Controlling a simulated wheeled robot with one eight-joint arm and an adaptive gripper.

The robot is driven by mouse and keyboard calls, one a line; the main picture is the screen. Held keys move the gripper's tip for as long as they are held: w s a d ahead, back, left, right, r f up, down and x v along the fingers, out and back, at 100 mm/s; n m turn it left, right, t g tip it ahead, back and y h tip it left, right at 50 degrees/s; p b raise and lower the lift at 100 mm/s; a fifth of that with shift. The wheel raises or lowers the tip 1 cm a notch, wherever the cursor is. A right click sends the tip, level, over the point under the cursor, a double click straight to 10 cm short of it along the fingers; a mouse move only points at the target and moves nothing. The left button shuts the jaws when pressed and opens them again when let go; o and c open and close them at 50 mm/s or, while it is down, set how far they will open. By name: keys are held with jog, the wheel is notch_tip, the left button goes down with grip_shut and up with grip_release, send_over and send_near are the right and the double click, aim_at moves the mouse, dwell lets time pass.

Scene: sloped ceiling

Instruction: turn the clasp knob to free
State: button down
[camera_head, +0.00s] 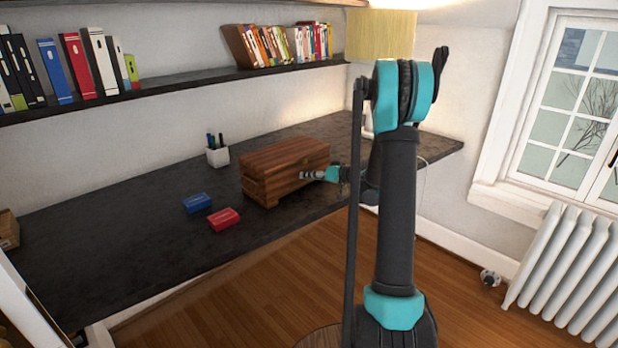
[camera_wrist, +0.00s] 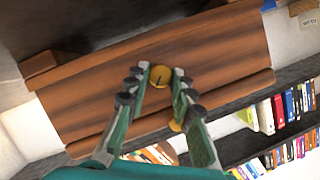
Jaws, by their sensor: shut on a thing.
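The wooden box (camera_head: 285,165) sits on the dark desk with its lid down. In the wrist view its striped brown front (camera_wrist: 90,95) fills the middle and looks turned over. A round brass clasp knob (camera_wrist: 160,76) with a dark line on it shows on that front. My gripper (camera_wrist: 160,72) is shut on the knob, one fingertip on each side. In the head view my gripper (camera_head: 306,175) reaches the box front from the right, and the knob is hidden there. A second brass piece (camera_wrist: 175,125) is partly hidden behind a finger.
A blue box (camera_head: 197,203) and a red box (camera_head: 223,219) lie left of the wooden box. A white pen cup (camera_head: 217,156) stands behind them. The dark desk (camera_head: 110,225) is mostly bare at left. A book shelf (camera_head: 180,80) hangs above.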

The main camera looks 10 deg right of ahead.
jog(key=m+y, duration=0.2)
jog(key=m, duration=0.1)
jog(key=shift+w+d+f+g, duration=0.15)
jog(key=shift+d+g, duration=0.05)
jog(key=shift+g, duration=0.2)
jog(key=m+y, duration=0.1)
jog(key=m, duration=0.3)
jog(key=shift+f+y, duration=0.15)
jog(key=shift+y, duration=0.25)
jog(key=c, duration=1.3)
grip_release()
jog(key=shift+d, duration=0.1)
jog(key=f+v, duration=0.1)
jog(key=v, duration=1)
jog(key=shift+s+d+r, duration=0.3)
jog(key=shift+d+r, duration=0.05)
